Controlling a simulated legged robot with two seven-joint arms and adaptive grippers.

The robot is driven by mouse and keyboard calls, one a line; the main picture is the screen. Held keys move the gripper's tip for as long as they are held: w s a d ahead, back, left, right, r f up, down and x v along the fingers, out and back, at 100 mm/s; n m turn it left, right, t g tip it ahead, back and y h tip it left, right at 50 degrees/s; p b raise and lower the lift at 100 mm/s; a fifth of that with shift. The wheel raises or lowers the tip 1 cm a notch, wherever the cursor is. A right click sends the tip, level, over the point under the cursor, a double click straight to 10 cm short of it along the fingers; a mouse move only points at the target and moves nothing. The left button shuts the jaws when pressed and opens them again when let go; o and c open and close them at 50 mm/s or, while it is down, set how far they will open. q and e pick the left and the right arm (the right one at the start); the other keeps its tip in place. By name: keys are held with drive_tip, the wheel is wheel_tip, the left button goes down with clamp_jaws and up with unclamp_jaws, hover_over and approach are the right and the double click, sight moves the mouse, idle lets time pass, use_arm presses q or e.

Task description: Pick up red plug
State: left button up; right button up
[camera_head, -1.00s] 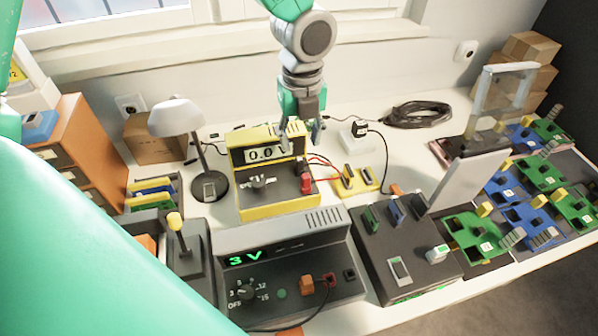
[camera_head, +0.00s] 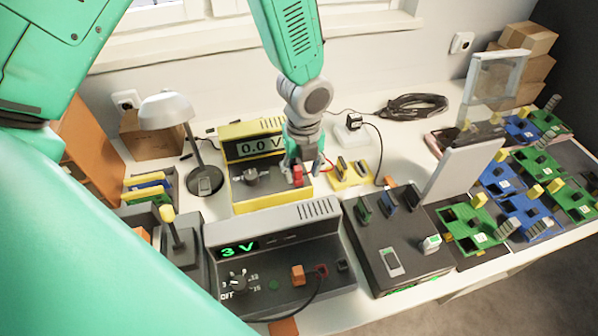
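The red plug (camera_head: 297,175) stands at the right side of the front panel of a yellow meter (camera_head: 238,197) whose display reads 0.0 V. A red lead runs off to the right near it. My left gripper (camera_head: 301,167) comes down from the top and is at the red plug, with its fingers spread to either side. Whether the fingers touch the plug is too small to tell. The gripper covers part of the meter's right side and the top of the plug. My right gripper is not in view.
A grey power supply (camera_head: 300,225) reading 3 V stands in front of the meter. A yellow socket block (camera_head: 345,183) and a dark box (camera_head: 395,262) lie to the right. A lamp (camera_head: 165,110) stands to the left. Free white table shows behind the socket block.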

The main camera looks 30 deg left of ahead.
use_arm(q)
drive_tip(key=shift+d+r, duration=0.2)
drive_tip(key=shift+d, duration=0.2)
drive_tip(key=shift+c, duration=0.4)
drive_tip(key=shift+s+d+r, duration=0.1)
drive_tip(key=c, duration=0.4)
drive_tip(key=shift+a, duration=0.25)
drive_tip(key=shift+c, duration=1.2)
drive_tip(key=shift+a+f, duration=0.25)
drive_tip(key=shift+a, duration=0.8)
drive_tip(key=shift+c, duration=0.8)
drive_tip(key=shift+w+a+f, duration=0.2)
drive_tip(key=shift+w+a, duration=0.05)
drive_tip(key=shift+a, duration=0.1)
drive_tip(key=shift+s+d+r, duration=0.1)
drive_tip(key=shift+d+r, duration=0.05)
drive_tip(key=shift+d, duration=0.45)
drive_tip(key=shift+s+d, duration=0.1)
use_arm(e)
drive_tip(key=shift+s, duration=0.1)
